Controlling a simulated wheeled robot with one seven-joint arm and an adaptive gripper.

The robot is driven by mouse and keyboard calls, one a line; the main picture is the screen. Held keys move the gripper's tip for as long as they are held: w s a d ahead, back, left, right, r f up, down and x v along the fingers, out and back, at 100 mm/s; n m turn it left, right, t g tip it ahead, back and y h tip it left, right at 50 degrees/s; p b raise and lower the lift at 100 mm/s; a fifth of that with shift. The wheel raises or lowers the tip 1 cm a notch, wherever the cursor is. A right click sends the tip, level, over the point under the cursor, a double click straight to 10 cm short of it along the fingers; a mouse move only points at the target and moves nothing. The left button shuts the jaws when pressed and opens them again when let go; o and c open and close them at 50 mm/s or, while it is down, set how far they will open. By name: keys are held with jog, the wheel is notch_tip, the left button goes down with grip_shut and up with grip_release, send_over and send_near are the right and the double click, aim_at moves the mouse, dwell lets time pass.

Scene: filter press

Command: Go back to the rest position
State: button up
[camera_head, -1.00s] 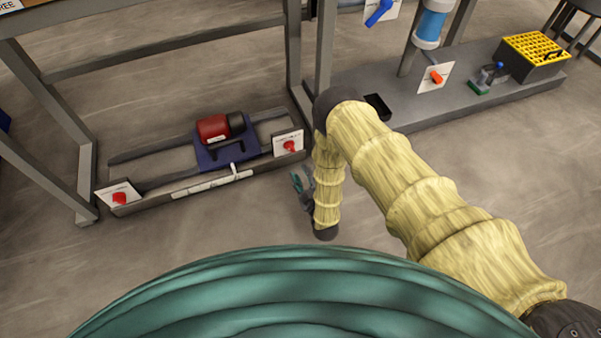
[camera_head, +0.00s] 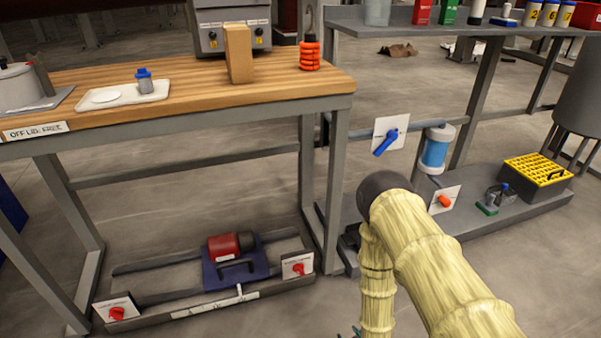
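My arm, in a pale yellow ribbed sleeve, rises from the lower right in the head view and bends down at a dark elbow. My gripper (camera_head: 357,331) shows only as a small teal-dark bit at the bottom edge, left of the forearm's lower end. Most of it is cut off by the frame, so its fingers cannot be made out. I see nothing held in it.
A wooden-topped bench (camera_head: 190,75) stands at left, with a red pump (camera_head: 222,247) on a low frame beneath. Right of it, a low grey shelf carries a blue filter (camera_head: 435,150) and a yellow-topped crate (camera_head: 538,170).

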jog(key=s+d+r+m+g, duration=0.2)
jog(key=s+r+g, duration=0.15)
jog(key=s, duration=0.55)
jog(key=s+d+r+m+g+h, duration=0.1)
jog(key=s+d+r+m+g, duration=0.2)
jog(key=s, duration=0.6)
jog(key=s+d+r+m+g, duration=0.1)
jog(key=s+r+g, duration=0.3)
jog(key=s, duration=0.6)
notch_tip(320, 180, up, 34)
jog(key=t+p, duration=0.1)
jog(key=p, duration=3.3)
jog(key=shift+w+d+h, duration=0.15)
jog(key=shift+w+h, duration=0.15)
jog(key=shift+w, duration=0.1)
